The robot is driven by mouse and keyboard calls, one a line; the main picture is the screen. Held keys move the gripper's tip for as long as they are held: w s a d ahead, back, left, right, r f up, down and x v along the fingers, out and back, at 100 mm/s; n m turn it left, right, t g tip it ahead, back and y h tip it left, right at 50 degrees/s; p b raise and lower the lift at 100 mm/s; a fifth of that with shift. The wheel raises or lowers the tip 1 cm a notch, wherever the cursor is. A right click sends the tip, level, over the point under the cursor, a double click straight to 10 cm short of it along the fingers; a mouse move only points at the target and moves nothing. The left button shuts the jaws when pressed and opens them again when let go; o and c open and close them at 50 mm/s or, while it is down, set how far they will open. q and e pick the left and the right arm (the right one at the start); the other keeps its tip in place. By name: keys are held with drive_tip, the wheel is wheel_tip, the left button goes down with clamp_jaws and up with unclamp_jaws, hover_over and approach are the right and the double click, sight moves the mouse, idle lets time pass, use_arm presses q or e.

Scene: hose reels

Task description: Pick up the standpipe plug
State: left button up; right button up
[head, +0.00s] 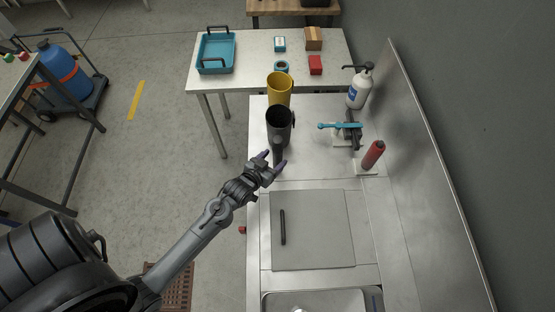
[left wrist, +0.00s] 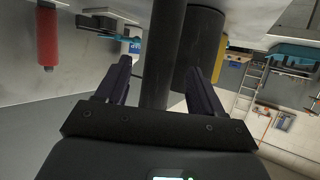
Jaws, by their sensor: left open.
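A dark upright tube, which looks like the standpipe plug (head: 278,150), stands on the steel counter just in front of a black jug (head: 281,120). My left gripper (head: 272,161) is open at this tube, one finger on either side. In the left wrist view the dark tube (left wrist: 162,50) passes between the two open fingers (left wrist: 160,72), with gaps visible beside it. I cannot tell whether the fingers touch it. Its lower part is hidden by the gripper. My right gripper is not in view.
A yellow cup (head: 279,88) stands behind the jug. To the right are a blue-handled fitting (head: 341,126), a red cylinder (head: 373,154) and a pump bottle (head: 359,88) near the wall panel. A black bar (head: 283,227) lies on a grey board (head: 320,235). A sink basin is at the front.

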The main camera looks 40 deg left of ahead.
use_arm(q)
drive_tip(key=shift+x, duration=2.45)
drive_tip(key=shift+r, duration=0.1)
drive_tip(key=shift+r, duration=0.1)
drive_tip(key=c, duration=1.2)
